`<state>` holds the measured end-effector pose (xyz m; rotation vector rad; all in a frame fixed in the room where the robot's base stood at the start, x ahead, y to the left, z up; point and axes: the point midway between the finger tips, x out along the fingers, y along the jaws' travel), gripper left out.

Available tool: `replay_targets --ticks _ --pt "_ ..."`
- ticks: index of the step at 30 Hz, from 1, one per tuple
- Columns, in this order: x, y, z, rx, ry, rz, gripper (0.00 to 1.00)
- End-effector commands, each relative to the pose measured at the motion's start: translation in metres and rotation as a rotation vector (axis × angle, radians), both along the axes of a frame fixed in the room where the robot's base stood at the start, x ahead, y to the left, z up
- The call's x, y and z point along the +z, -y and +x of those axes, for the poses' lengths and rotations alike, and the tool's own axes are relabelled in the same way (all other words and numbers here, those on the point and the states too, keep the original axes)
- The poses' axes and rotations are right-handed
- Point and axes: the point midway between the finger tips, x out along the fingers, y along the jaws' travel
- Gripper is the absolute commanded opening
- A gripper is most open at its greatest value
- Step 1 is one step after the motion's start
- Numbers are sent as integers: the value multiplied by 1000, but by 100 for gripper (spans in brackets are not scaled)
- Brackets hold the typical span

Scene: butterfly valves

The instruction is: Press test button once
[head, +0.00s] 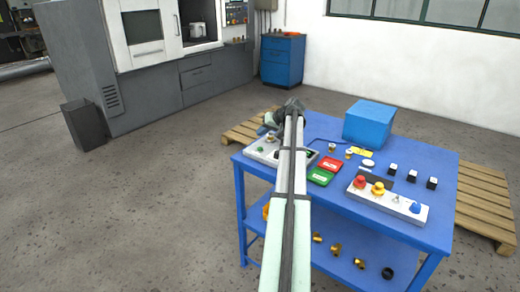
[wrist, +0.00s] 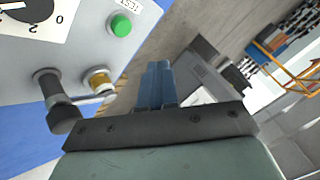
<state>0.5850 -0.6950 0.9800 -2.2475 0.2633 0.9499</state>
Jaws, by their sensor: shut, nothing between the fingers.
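The test button is a round green button (wrist: 121,26) on a light grey panel (wrist: 75,42) in the wrist view, beside a partly cut-off TEST label (wrist: 130,4). In the head view the panel (head: 258,152) sits at the left end of the blue table, partly behind my arm. My gripper (wrist: 158,68) is shut and empty, its blue fingers together. In the wrist view the fingertips appear to the right of and below the green button, apart from it and past the panel's edge. In the head view the fingers (head: 265,130) show small near the panel's far left side.
A dark lever (wrist: 55,105) and a brass fitting (wrist: 100,80) stick out near the button, below a black dial (wrist: 25,10). On the table (head: 400,238) are red and green trays (head: 322,172), a blue box (head: 369,124) and another button panel (head: 388,198).

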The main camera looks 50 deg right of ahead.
Motion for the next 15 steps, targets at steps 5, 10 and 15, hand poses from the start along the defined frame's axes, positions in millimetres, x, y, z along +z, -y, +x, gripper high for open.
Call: replay_targets --ticks 5,10,15 --pt "-21 0 0 -1 0 1 0" --pt "-35 0 0 0 -1 1 0" --pt "-42 0 0 0 0 0 0"
